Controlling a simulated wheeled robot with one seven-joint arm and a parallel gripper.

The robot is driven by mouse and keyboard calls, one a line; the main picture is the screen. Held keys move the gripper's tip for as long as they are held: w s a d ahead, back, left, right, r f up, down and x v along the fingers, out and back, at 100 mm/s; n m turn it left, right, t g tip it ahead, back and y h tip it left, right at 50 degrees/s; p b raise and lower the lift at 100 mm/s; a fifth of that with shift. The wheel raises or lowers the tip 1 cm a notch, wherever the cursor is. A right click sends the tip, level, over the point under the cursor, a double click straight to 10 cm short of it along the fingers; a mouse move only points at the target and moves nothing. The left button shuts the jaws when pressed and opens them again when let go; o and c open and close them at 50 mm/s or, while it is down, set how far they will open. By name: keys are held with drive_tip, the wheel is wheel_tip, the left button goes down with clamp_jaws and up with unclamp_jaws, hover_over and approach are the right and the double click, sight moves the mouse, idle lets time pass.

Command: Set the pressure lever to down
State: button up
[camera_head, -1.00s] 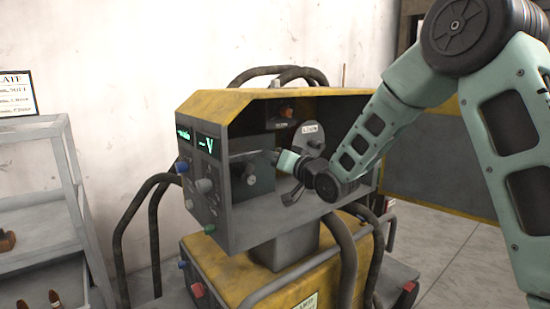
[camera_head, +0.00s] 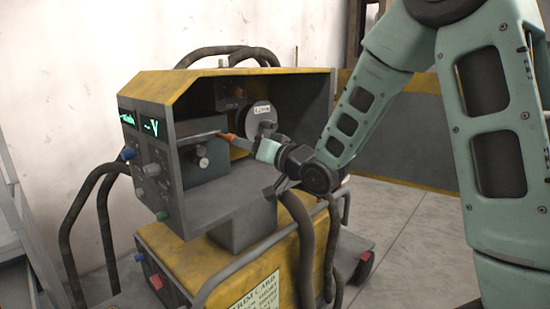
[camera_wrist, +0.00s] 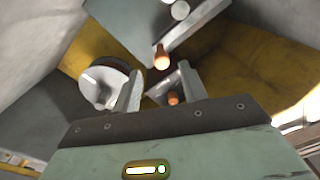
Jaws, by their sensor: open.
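The welder's open wire-feed bay holds a long grey lever bar (camera_head: 198,134) with an orange tip (camera_head: 230,137), which looks like the pressure lever. It lies nearly level, pointing right. In the wrist view the bar runs diagonally at the top, with its orange tip (camera_wrist: 161,58) just beyond the fingertips. My gripper (camera_head: 248,145) is inside the bay, just right of the orange tip. In the wrist view its fingers (camera_wrist: 160,85) are apart and hold nothing. A second orange piece (camera_wrist: 173,98) shows near the right finger; I cannot tell what it belongs to.
A white wire spool (camera_head: 261,113) sits behind my gripper and shows at left in the wrist view (camera_wrist: 105,85). A knob (camera_head: 202,162) is below the lever. The bay's yellow roof (camera_head: 230,82) overhangs. Thick hoses (camera_head: 300,225) hang in front.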

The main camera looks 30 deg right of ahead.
drive_tip(key=b+v, duration=0.4)
drive_tip(key=v, duration=0.4)
drive_tip(key=shift+s, duration=0.25)
drive_tip(key=shift+d, duration=0.15)
drive_tip(key=shift+f, duration=0.1)
